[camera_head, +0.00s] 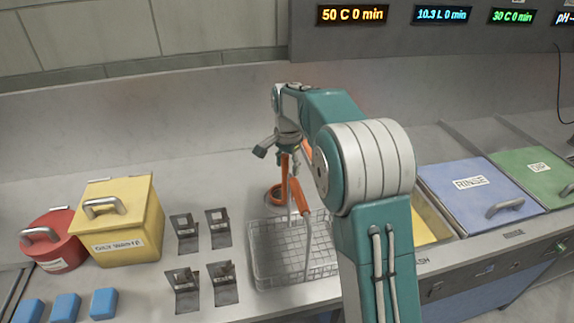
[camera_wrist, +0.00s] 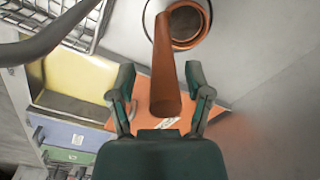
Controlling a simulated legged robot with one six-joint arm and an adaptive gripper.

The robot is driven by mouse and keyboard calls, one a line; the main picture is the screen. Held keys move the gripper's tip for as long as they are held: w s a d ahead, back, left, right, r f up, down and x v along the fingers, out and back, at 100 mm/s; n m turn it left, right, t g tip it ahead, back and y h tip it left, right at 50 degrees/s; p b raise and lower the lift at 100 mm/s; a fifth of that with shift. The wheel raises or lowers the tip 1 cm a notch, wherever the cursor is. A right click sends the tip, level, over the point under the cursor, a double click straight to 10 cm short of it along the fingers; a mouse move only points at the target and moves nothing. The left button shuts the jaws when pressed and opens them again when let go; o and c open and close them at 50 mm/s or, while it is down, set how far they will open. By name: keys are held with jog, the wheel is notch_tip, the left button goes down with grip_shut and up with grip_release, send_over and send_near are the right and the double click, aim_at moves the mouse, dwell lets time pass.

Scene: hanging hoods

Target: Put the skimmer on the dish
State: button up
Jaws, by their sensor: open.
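An orange skimmer stands near the back wall, its handle (camera_head: 285,170) rising from a round orange part on the counter. In the wrist view its handle (camera_wrist: 166,75) runs between my finger tips. The round part, an orange ring with a thin dark outer rim (camera_wrist: 207,18), lies at the handle's far end; I cannot tell whether this is the skimmer's head, the dish or both. My gripper (camera_wrist: 160,88) is open, with a finger on each side of the handle; contact cannot be told.
A wire basket (camera_head: 262,268) stands to the right, with an orange-handled tool (camera_head: 299,197) leaning at it. A yellow box (camera_head: 125,215), red pot (camera_head: 60,240), blue blocks (camera_head: 65,307) and metal holders (camera_head: 218,228) stand left. Blue (camera_head: 470,195) and green (camera_head: 540,172) lids lie right.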

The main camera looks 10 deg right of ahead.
notch_tip(320, 180, up, 12)
jog(key=shift+s+r, duration=0.15)
dwell(0.4)
jog(key=s+r+n+t, duration=0.1)
jog(key=s+r+n, duration=0.15)
jog(key=s, duration=0.65)
jog(key=s+r+n+t, duration=0.2)
jog(key=s+n, duration=0.1)
jog(key=s, duration=0.5)
jog(key=s+f+n+t, duration=0.1)
jog(key=s+f, duration=0.3)
jog(key=s, duration=0.4)
jog(key=s+f+n+t, duration=0.1)
jog(key=s+f+n, duration=0.3)
jog(key=s, duration=0.5)
jog(key=shift+s+a+f+n, duration=0.15)
jog(key=shift+a+f+n, duration=0.05)
jog(key=shift+f+n, duration=0.15)
jog(key=shift+r, duration=0.1)
